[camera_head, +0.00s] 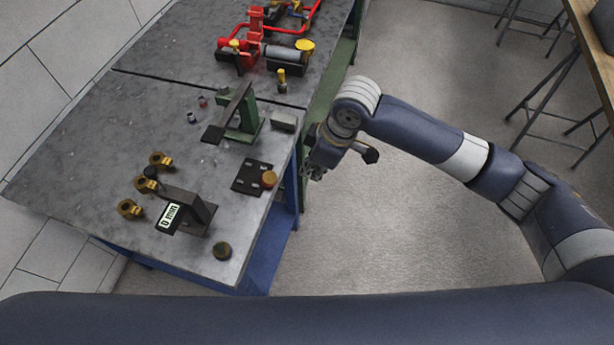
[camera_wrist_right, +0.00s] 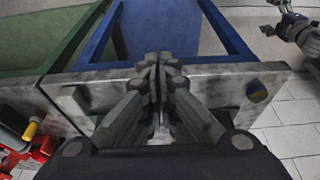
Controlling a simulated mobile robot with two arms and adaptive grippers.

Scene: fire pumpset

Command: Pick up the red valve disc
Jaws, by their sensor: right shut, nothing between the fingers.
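I cannot surely pick out the red valve disc. A small reddish piece (camera_head: 202,101) lies on the grey workbench (camera_head: 100,120) beside a small grey one. A round orange-brown knob-like piece (camera_head: 268,178) sits on a dark plate (camera_head: 249,184) near the bench's right edge. A dark round disc (camera_head: 222,250) lies at the near corner; it seems to show in the wrist view (camera_wrist_right: 256,92). My right gripper (camera_head: 314,172) is beyond the bench's right edge, apart from these pieces. In the wrist view its fingers (camera_wrist_right: 160,62) are together and empty. What seems my left gripper (camera_wrist_right: 298,28) shows partly at upper right.
A green stand (camera_head: 246,118), brass fittings (camera_head: 130,208) and a timer display (camera_head: 171,218) stand on the bench. A red pump assembly (camera_head: 262,45) is at the back. Stools (camera_head: 545,110) stand at right. The floor right of the bench is clear.

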